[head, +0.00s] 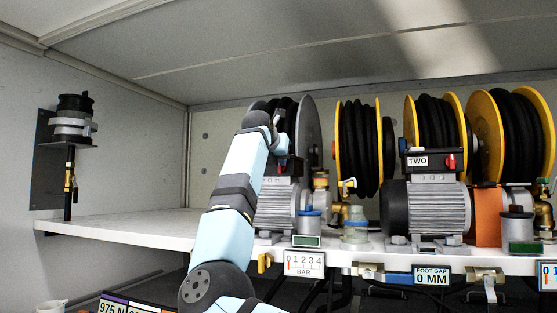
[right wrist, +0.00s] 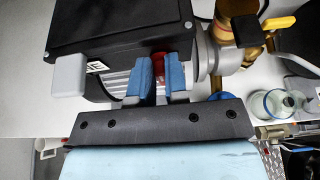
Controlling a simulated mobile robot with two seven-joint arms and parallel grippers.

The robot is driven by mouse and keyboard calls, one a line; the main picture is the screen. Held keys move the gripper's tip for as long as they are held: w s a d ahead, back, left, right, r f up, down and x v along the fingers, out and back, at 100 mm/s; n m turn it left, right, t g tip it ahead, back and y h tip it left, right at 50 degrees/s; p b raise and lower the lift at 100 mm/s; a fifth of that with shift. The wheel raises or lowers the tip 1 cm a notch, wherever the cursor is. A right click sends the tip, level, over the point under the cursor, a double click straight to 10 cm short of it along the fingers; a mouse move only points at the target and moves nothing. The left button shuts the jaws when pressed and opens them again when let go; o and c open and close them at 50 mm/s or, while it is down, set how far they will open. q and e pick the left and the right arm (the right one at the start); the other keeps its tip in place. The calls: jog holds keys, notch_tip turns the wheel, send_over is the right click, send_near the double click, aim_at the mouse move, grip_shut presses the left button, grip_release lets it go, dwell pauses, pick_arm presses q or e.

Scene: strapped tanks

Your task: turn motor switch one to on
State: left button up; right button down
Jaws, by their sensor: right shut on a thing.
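Motor one (head: 275,208) is a grey finned motor on the white shelf, partly hidden by my right arm in the head view. In the head view the gripper is mostly hidden by the arm. My left gripper is out of view.
Motor two (head: 430,205), with its own red switch (head: 450,161), stands to the right. Hose reels (head: 362,150) line the back. A brass valve with a yellow handle (right wrist: 280,23) is close to motor one. The shelf's left part (head: 140,228) is clear.

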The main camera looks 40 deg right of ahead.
aim_at(286, 168)
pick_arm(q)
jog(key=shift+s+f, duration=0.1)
pick_arm(e)
jog(key=shift+s, duration=0.1)
pick_arm(q)
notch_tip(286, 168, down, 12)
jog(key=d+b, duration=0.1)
jog(key=b, duration=1.1)
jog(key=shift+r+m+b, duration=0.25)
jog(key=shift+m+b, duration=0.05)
jog(key=shift+b, duration=0.05)
pick_arm(e)
jog(key=shift+s+d+f+m+t, duration=0.3)
jog(key=shift+m+t, duration=0.95)
jog(key=shift+m, duration=1)
jog(key=shift+s+d+f+m+t, duration=0.1)
jog(key=shift+s+f+m+t, duration=0.35)
jog(key=shift+m+t, duration=1.3)
jog(key=shift+s+d+f+m+t, duration=0.2)
jog(key=shift+f+m+t, duration=0.45)
jog(key=shift+m, duration=2.05)
jog(key=shift+r, duration=0.2)
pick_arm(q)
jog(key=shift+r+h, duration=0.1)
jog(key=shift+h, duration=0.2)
pick_arm(e)
jog(key=c, duration=1.1)
grip_release()
jog(key=shift+c, duration=0.2)
jog(key=shift+s, duration=0.1)
